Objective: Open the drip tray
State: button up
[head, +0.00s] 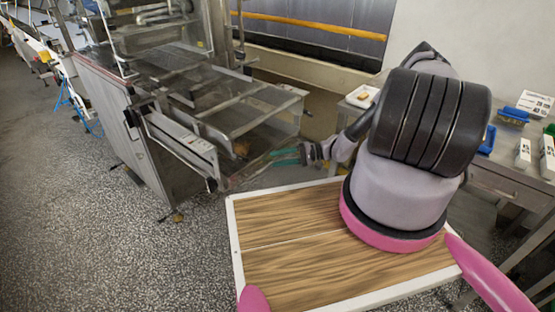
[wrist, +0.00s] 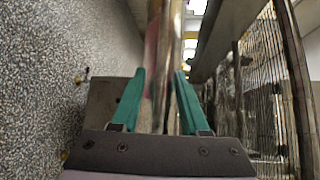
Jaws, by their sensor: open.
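The enrober machine (head: 215,100) stands at the upper left of the head view, with its mesh section and side rails. A low, thin metal edge (head: 246,172) at its near end looks like the front of the drip tray; the rest of the tray is hidden or hard to make out. My gripper (head: 272,157) has teal fingers and is at this end of the machine, close to that edge. In the wrist view my gripper (wrist: 160,75) is open, with a shiny upright-looking bar (wrist: 163,50) between or just beyond its fingers. I cannot tell whether they touch it.
A steel side table (head: 490,178) with white boxes (head: 535,103) and blue bins (head: 488,138) stands at the right. Speckled floor (head: 80,230) is free at the left. The wrist view shows mesh or slatted panelling (wrist: 265,100) close on the right.

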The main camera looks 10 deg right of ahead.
jog(key=shift+a, duration=0.25)
grip_shut()
jog(key=shift+f, duration=0.1)
dwell(1.2)
